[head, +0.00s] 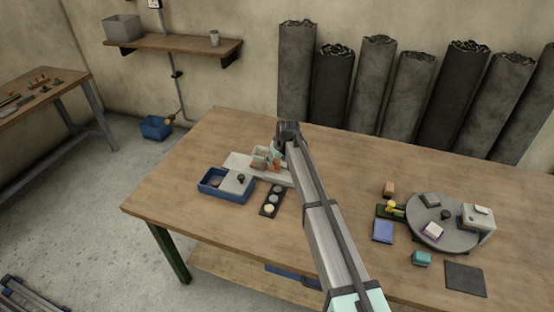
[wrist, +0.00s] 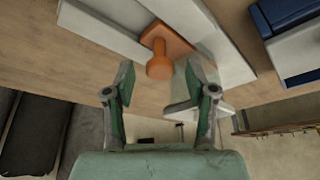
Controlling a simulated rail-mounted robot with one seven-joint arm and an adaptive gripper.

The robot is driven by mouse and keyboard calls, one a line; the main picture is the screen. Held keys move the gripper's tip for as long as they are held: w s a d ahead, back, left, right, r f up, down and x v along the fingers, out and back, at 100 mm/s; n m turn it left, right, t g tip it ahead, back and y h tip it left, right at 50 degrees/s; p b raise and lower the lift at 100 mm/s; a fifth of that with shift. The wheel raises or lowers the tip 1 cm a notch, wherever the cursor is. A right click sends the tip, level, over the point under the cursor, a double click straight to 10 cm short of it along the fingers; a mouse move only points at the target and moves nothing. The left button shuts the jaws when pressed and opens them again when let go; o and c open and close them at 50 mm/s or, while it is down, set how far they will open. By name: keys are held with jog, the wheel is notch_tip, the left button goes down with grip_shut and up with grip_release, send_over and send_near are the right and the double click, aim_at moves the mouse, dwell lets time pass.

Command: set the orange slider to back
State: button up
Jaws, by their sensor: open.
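The orange slider (wrist: 160,62) shows in the wrist view as a round knob on a flat orange plate. It sits in the channel between the pale rails of a white track (wrist: 185,14). My gripper (wrist: 160,82) is open, with one finger to each side of the knob in the picture; I cannot tell whether either finger touches it. In the head view my gripper (head: 276,154) is over the white track (head: 240,161) near the table's middle left. Only small orange parts show there, and my arm hides the track's right end.
A blue tray (head: 212,193) with a grey lid-like block stands just in front of the track. A dark panel (head: 264,211) with round buttons lies beside it. A grey turntable (head: 450,238) with several small objects is at the right. The table's left end is clear.

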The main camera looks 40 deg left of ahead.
grip_shut()
jog(key=w+d, duration=0.1)
jog(key=d, duration=0.1)
jog(key=d+b, duration=0.1)
jog(key=d, duration=0.1)
jog(key=w+d+b, duration=0.1)
jog(key=d, duration=0.2)
jog(key=shift+w+d, duration=0.1)
jog(key=shift+w, duration=0.2)
grip_release()
jog(key=shift+w, duration=0.1)
jog(key=v, duration=1.2)
